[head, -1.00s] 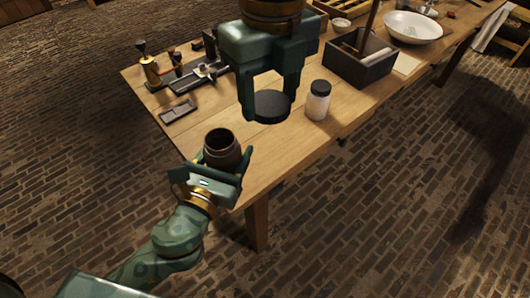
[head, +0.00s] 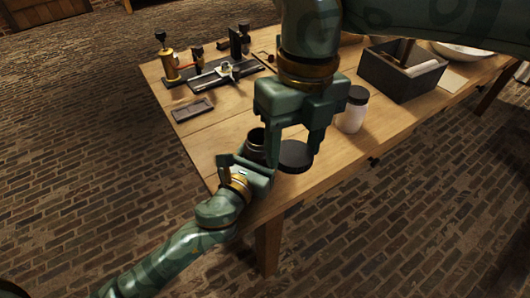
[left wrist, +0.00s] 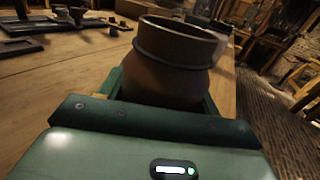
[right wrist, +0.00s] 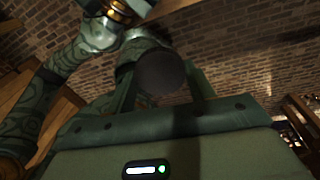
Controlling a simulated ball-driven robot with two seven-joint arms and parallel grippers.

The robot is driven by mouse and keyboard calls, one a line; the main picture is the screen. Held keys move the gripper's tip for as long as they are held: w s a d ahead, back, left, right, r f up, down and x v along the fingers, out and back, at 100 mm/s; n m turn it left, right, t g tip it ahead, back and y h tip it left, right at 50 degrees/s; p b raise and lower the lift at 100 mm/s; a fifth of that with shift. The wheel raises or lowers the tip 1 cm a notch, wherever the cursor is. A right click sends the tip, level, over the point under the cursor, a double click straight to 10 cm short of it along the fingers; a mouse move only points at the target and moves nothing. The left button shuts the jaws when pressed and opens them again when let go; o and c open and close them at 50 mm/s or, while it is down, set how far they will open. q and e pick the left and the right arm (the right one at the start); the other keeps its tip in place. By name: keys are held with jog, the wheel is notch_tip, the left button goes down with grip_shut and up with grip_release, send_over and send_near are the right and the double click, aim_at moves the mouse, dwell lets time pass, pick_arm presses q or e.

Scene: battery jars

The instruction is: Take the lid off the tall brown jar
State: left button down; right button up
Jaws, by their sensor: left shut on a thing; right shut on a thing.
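The tall brown jar (head: 256,140) is upright and partly hidden by my arms in the head view. In the left wrist view the jar (left wrist: 178,65) shows its open mouth with no lid on it. My left gripper (head: 258,160) is shut around the jar's body. The round dark lid (head: 295,157) is apart from the jar, to its right in the head view. My right gripper (head: 295,145) is shut on the lid from above. The lid also shows as a dark disc between the fingers in the right wrist view (right wrist: 162,72). I cannot tell whether the lid touches the table.
A white jar with a black lid (head: 354,110) stands right of my right gripper. A dark open box (head: 402,75) is behind it. A small dark tray (head: 193,109) and a metal device (head: 225,72) are at the left. The wooden table's (head: 215,135) front edge is close.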

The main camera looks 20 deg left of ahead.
pick_arm(q)
jog(key=shift+s+r, duration=0.1)
jog(key=shift+r, duration=0.05)
jog(key=shift+f, duration=0.2)
jog(key=shift+c, duration=1.8)
grip_release()
